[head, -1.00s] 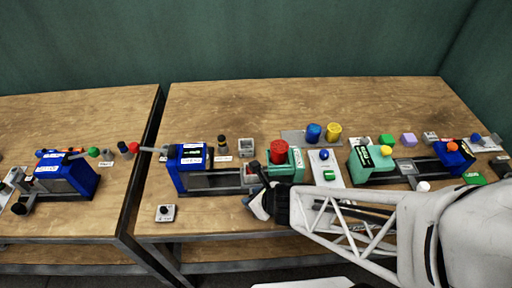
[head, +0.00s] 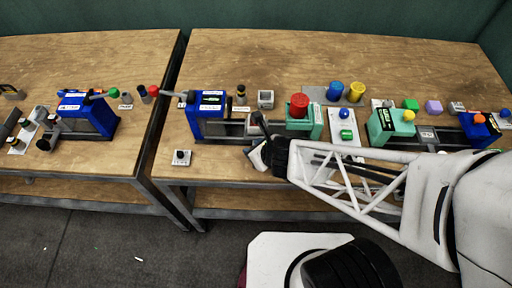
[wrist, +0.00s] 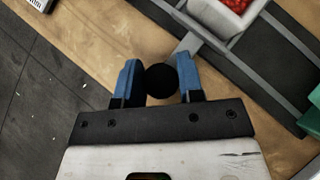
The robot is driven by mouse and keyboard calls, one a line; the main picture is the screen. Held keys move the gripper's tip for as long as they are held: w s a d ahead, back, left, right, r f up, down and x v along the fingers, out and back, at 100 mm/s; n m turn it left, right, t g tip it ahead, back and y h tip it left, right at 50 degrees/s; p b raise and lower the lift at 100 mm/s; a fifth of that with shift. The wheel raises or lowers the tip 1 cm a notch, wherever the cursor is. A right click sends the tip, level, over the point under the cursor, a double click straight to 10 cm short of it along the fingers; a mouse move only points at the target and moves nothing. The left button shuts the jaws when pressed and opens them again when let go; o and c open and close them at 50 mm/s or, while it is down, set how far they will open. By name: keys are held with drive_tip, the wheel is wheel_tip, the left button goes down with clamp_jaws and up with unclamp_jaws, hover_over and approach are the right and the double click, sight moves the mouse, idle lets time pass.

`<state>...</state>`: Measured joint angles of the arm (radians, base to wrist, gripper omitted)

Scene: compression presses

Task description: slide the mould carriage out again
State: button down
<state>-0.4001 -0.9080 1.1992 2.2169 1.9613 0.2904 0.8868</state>
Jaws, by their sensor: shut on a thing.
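My gripper (wrist: 160,82) is shut on a round black knob (wrist: 160,79) in the wrist view, with a blue finger on each side. A grey rod runs from the knob towards the mould carriage (wrist: 212,42), which carries a pale cup with red contents (wrist: 228,8). The carriage sits on a dark track (wrist: 270,65). In the head view my gripper (head: 266,155) is at the front of the press, between its blue block (head: 208,120) and its green block (head: 317,120). The carriage is small and partly hidden there.
A red cylinder (head: 299,105) stands at the green block. A white panel with a green button (head: 346,134) lies right of it, beside another press (head: 390,125). A small switch box (head: 181,158) sits near the bench's front edge. A gap separates the left bench (head: 60,55).

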drive_tip(key=c, duration=0.8)
unclamp_jaws()
drive_tip(key=shift+o, duration=0.2)
drive_tip(key=shift+s+d+r, duration=0.1)
drive_tip(key=shift+r, duration=0.05)
drive_tip(key=v, duration=0.7)
drive_tip(key=shift+r, duration=0.2)
drive_tip(key=shift+s+d, duration=0.1)
drive_tip(key=shift+r, duration=0.1)
wheel_tip(320, 180, up, 13)
drive_tip(key=d+n+g, duration=0.2)
drive_tip(key=n, duration=1.2)
drive_tip(key=s+d+r+n+g+h, duration=0.1)
drive_tip(key=d+r+n+h, duration=0.5)
drive_tip(key=d+r+n, duration=0.5)
drive_tip(key=d+n, duration=0.1)
drive_tip(key=d, duration=0.2)
drive_tip(key=shift+s+d+n+g+h, duration=0.25)
drive_tip(key=shift+s+n+g+h, duration=0.05)
drive_tip(key=shift+s+n+g, duration=0.1)
